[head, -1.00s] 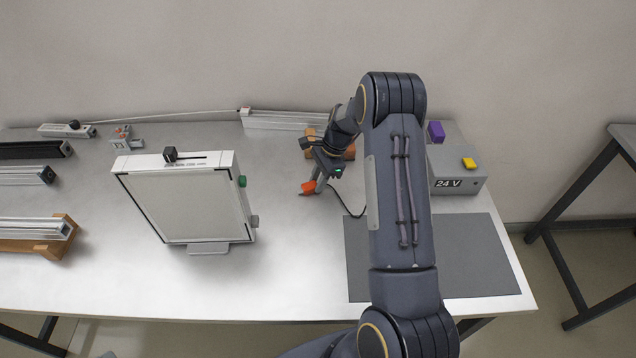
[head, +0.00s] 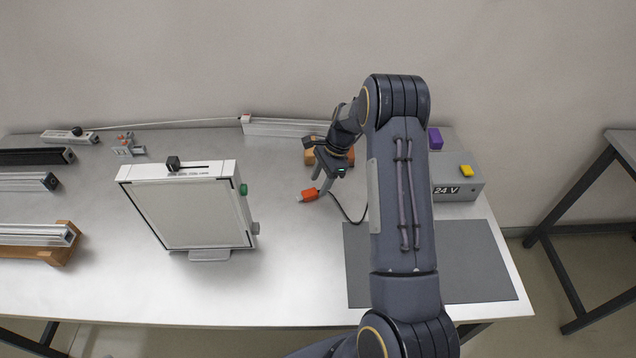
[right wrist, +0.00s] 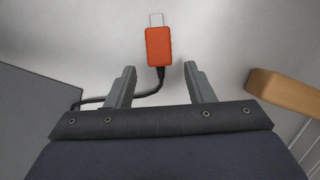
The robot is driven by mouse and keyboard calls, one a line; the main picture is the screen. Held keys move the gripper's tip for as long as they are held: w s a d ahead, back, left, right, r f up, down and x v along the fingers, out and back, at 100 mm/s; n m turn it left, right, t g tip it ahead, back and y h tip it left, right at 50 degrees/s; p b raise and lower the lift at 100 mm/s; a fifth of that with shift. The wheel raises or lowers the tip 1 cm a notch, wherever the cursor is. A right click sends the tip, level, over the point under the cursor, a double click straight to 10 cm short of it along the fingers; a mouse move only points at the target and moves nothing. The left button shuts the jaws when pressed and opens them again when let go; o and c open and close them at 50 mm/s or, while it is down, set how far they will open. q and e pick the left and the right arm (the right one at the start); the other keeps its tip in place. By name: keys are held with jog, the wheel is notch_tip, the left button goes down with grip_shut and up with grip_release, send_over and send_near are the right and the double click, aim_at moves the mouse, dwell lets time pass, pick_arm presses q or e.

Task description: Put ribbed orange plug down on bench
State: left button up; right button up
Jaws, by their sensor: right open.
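The ribbed orange plug (head: 308,195) lies on the bench (head: 290,275), left of the grey mat, with its dark cable running off to the right. In the right wrist view the plug (right wrist: 158,46) is just beyond the fingertips, its metal end pointing away and its cable passing between the fingers. My right gripper (head: 323,182) is open and empty, close to the plug and apart from it; its two spread fingers also show in the right wrist view (right wrist: 160,70). My left gripper is not in view.
A light panel (head: 190,210) with a green knob stands left of the plug. A wooden block (head: 310,157) is behind my right gripper. A grey mat (head: 470,260) and a 24 V box (head: 455,190) with a yellow button are at right. The front middle of the bench is clear.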

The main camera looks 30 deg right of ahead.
jog(key=p+v, duration=0.2)
jog(key=v, duration=0.7)
jog(key=s+a+r+n+t, duration=0.1)
jog(key=s+a+r+n, duration=0.15)
jog(key=r, duration=0.25)
jog(key=s+a+r+n+t, duration=0.1)
jog(key=s+a+r+n, duration=0.15)
jog(key=r, duration=0.35)
jog(key=s+a+r+n+t, duration=0.1)
jog(key=s+a+r+n, duration=0.3)
jog(key=s, duration=0.3)
jog(key=s+a+r+n+t, duration=0.1)
jog(key=s+a+r+n, duration=0.3)
jog(key=s, duration=0.4)
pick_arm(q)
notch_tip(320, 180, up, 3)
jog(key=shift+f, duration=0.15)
pick_arm(e)
jog(key=s+a+f+n+t, duration=0.1)
jog(key=s+a+f+n, duration=0.2)
jog(key=s, duration=0.6)
jog(key=a+n, duration=0.2)
jog(key=a, duration=0.1)
jog(key=shift+s, duration=0.15)
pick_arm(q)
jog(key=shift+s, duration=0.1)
pick_arm(e)
jog(key=shift+s, duration=0.1)
